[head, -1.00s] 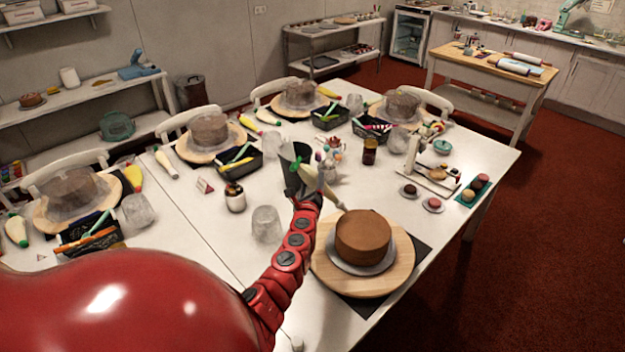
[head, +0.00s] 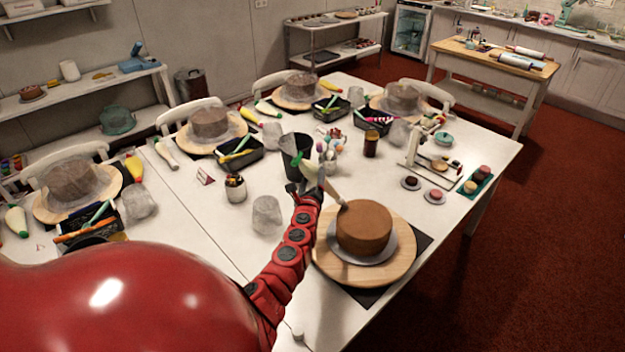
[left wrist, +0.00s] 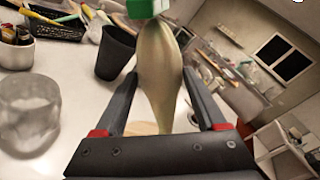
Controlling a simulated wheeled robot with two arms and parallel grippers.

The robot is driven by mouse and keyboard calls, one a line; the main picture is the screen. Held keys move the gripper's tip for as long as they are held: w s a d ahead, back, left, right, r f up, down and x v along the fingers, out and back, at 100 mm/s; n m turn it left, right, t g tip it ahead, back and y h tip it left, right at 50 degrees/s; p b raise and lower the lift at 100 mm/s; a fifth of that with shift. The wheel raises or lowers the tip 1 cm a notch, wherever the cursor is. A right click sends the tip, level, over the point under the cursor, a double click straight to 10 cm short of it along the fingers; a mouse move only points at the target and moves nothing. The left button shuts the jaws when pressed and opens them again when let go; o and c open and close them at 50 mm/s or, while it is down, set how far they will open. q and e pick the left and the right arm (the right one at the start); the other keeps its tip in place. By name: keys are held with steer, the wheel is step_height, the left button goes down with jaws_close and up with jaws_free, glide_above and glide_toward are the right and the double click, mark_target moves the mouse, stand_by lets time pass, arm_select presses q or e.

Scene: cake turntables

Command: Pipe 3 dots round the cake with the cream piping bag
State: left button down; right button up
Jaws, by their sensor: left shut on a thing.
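A brown round cake (head: 364,226) sits on a grey plate (head: 392,246) on a round wooden turntable (head: 345,276). My left gripper (head: 312,183) is shut on the cream piping bag (head: 331,190), just behind and left of the cake. The bag is tilted, with its nozzle at the cake's upper left edge; I cannot tell whether it touches. No dots can be made out on the cake. In the left wrist view the cream bag (left wrist: 158,65) with its green cap is between the fingers (left wrist: 159,80), and its lower end is hidden. My right gripper is out of view.
A dark cup (head: 293,155) stands close behind my left gripper. A clear glass (head: 266,215) and a jar of small items (head: 236,188) stand to the left. Small plates with macarons (head: 434,196) lie to the right. Other cake places line the white table's far side.

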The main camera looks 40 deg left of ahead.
arm_select(q)
steer(key=c, duration=0.6)
jaws_free()
steer(key=shift+r, duration=0.15)
steer(key=c, duration=0.6)
steer(key=shift+o, duration=0.2)
steer(key=shift+r, duration=0.1)
